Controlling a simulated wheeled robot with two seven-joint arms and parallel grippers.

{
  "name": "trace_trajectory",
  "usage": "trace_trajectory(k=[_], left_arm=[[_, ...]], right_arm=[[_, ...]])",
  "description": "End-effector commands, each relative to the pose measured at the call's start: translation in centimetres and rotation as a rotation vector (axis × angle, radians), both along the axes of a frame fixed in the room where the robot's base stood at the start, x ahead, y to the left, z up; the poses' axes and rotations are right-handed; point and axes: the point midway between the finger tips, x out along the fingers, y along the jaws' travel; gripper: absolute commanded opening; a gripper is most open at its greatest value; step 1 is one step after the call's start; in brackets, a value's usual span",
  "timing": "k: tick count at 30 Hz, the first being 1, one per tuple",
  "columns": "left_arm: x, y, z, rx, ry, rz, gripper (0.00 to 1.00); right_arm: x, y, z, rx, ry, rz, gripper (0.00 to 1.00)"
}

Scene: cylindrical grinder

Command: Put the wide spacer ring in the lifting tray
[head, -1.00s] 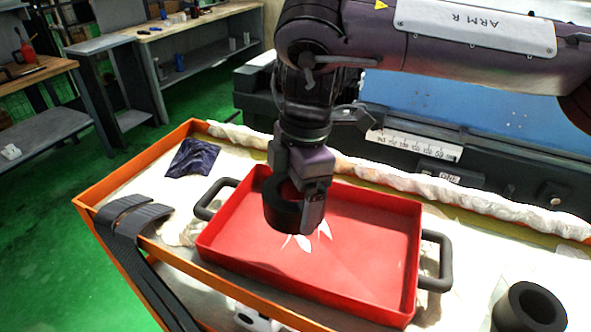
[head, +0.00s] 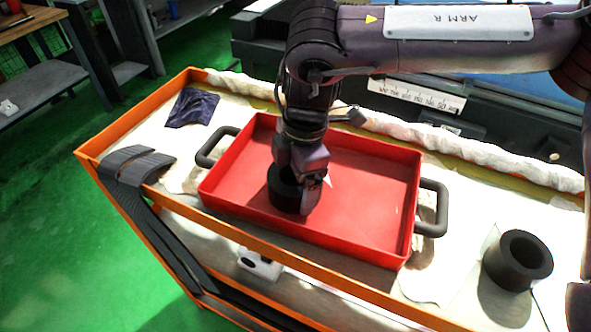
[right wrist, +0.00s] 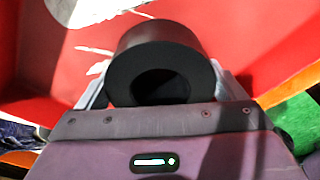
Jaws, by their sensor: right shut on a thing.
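The wide spacer ring (head: 284,190), a thick black ring, is held in my right gripper (head: 305,190). It is inside the walls of the red lifting tray (head: 375,205), left of the tray's middle and low over the floor. I cannot tell whether it touches the floor. In the right wrist view the ring (right wrist: 160,50) sits between the fingers with its dark bore facing the camera, and the red tray floor (right wrist: 240,30) is behind it. The gripper hides part of the ring in the head view. My left gripper is not in view.
A second black ring (head: 518,261) stands on the cart's pale cloth, right of the tray. The tray has dark handles (head: 433,207) at both ends. A dark blue cloth (head: 192,108) lies at the left. An orange rim (head: 130,112) edges the cart.

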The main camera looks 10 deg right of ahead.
Motion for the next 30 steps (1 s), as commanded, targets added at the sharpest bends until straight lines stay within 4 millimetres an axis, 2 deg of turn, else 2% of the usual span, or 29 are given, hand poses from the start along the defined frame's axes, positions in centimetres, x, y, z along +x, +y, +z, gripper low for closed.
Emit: trace_trajectory(k=[7,8,10,20,23,30], left_arm=[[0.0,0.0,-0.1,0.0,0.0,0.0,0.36],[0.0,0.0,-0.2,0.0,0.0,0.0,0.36],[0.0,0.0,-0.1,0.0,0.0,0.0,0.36],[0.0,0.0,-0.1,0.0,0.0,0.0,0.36],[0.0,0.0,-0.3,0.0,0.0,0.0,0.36],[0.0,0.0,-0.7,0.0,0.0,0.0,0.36]], right_arm=[[0.1,0.1,0.0,0.004,-0.004,0.0,0.19],[0.0,0.0,-0.3,0.0,0.001,0.0,0.91],[0.0,0.0,-0.2,-0.001,0.001,0.0,1.0],[0.1,0.0,0.5,0.0,-0.001,0.0,1.0],[0.2,-0.2,1.9,0.002,-0.004,0.0,1.0],[0.3,-0.8,7.1,0.001,-0.004,-0.001,1.0]])
